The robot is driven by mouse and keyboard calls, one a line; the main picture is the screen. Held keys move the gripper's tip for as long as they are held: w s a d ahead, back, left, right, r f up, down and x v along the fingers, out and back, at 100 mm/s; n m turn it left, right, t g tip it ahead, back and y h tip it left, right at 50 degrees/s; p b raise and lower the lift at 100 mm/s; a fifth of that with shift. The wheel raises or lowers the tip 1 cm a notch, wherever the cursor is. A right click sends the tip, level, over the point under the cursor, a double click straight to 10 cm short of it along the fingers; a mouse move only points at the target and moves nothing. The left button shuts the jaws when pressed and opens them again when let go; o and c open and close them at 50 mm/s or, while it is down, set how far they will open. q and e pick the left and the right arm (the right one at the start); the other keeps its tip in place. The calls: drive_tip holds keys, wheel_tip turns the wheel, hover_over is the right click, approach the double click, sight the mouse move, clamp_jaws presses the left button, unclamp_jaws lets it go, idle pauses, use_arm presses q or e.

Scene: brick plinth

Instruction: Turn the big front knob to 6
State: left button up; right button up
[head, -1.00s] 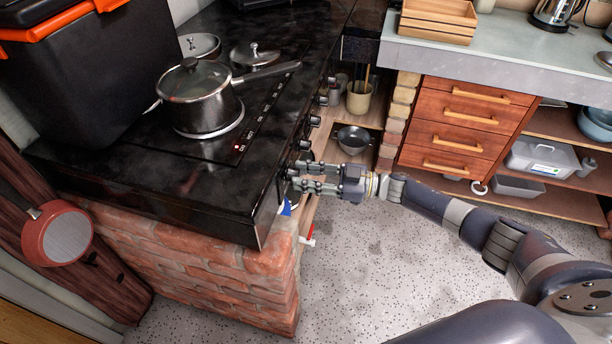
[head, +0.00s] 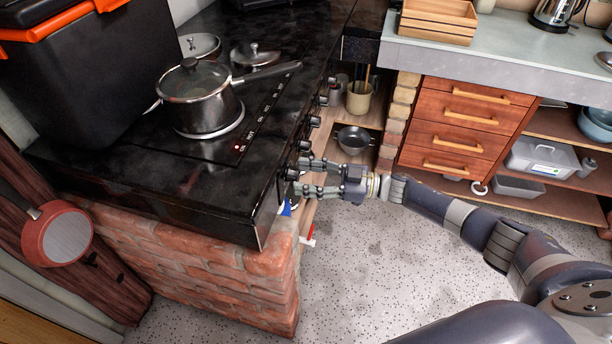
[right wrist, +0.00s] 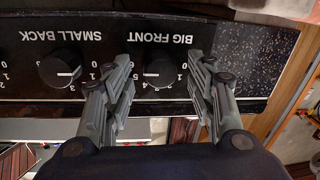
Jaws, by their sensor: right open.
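The big front knob (right wrist: 159,72) is round and black, under the upside-down words BIG FRONT in the right wrist view. A pale pointer mark shows on its left side there; the numerals on that side are partly hidden by a finger. In the head view the knob (head: 292,174) is at the near end of the stove's front row. My right gripper (right wrist: 160,85) is open, with one finger on each side of the knob and visible room around it. In the head view my right gripper (head: 298,177) reaches the stove front from the right. My left gripper is not in view.
The small back knob (right wrist: 60,69) is left of the big front knob in the right wrist view. A lidded saucepan (head: 203,100) stands on the black stove top (head: 130,178). A brick plinth (head: 235,270) supports the stove.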

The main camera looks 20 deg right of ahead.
drive_tip(key=v, duration=1.1)
drive_tip(key=shift+s+d, duration=0.2)
drive_tip(key=shift+d, duration=0.1)
wheel_tip(320, 180, down, 13)
drive_tip(key=w+m+t+h, duration=0.1)
drive_tip(key=m+t+h, duration=0.4)
drive_tip(key=h, duration=0.1)
drive_tip(key=s+d+f+m+g+h, duration=0.1)
drive_tip(key=s+f+m+h, duration=0.2)
drive_tip(key=f, duration=0.6)
drive_tip(key=s+d+f+m+g+h, duration=0.1)
drive_tip(key=s+f+h, duration=0.2)
drive_tip(key=s+f, duration=0.35)
drive_tip(key=s+a+f+m+g+h, duration=0.1)
drive_tip(key=s+f+m+g+h, duration=0.2)
drive_tip(key=s+f, duration=1.05)
drive_tip(key=s+a+f+g, duration=0.2)
drive_tip(key=s, duration=0.5)
drive_tip(key=s+a+f+g, duration=0.2)
drive_tip(key=s, duration=0.6)
drive_tip(key=s+a+f+g+h, duration=0.1)
drive_tip(key=s+a+f+g, duration=0.1)
drive_tip(key=s, duration=0.6)
drive_tip(key=shift+g, duration=0.6)
